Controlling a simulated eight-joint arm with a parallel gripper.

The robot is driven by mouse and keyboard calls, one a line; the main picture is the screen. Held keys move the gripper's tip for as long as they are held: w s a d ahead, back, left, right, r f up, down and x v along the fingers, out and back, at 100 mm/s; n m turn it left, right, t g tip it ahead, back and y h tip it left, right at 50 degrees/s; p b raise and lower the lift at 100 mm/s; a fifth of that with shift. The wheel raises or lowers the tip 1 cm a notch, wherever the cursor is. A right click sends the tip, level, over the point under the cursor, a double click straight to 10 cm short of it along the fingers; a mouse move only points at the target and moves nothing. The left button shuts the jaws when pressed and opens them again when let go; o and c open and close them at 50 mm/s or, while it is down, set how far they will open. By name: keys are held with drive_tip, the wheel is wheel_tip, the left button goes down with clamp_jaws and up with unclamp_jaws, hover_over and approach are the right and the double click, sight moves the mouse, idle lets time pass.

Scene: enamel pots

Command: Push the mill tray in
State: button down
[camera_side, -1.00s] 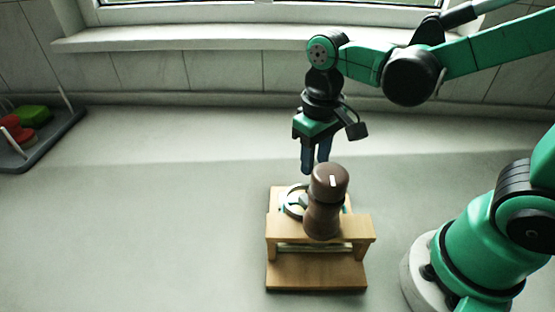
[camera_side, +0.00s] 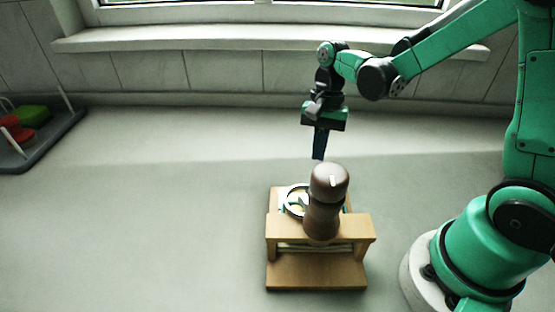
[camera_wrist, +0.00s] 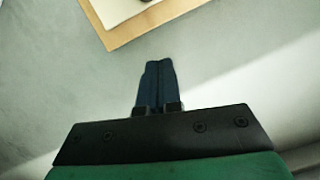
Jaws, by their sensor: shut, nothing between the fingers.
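The dark brown mill (camera_side: 325,205) stands upright on a wooden stand (camera_side: 285,232) in the side view. Behind the mill, a pale round rim with green inside, perhaps on the mill tray (camera_side: 293,203), shows at the back of the stand; the mill partly hides it. My gripper (camera_side: 318,158) points down, shut and empty, behind the mill and above the worktop. In the wrist view my closed fingers (camera_wrist: 159,66) lie short of a wooden edge with a pale surface (camera_wrist: 125,25) at the top.
A grey rack (camera_side: 45,143) with red and green things stands at the far left. The window sill (camera_side: 220,37) and tiled wall (camera_side: 150,72) bound the back. The worktop (camera_side: 140,220) left of the stand is clear.

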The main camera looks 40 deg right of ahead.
drive_tip(key=shift+x, duration=0.8)
drive_tip(key=shift+s+a+r, duration=0.1)
drive_tip(key=shift+s+a, duration=0.25)
drive_tip(key=shift+a, duration=0.2)
drive_tip(key=shift+s+a, duration=0.35)
drive_tip(key=shift+a, duration=0.25)
drive_tip(key=shift+s+a, duration=0.35)
drive_tip(key=shift+a, duration=0.2)
drive_tip(key=shift+s+a, duration=0.1)
drive_tip(key=shift+a, duration=0.05)
drive_tip(key=s+a, duration=0.3)
drive_tip(key=shift+s, duration=0.2)
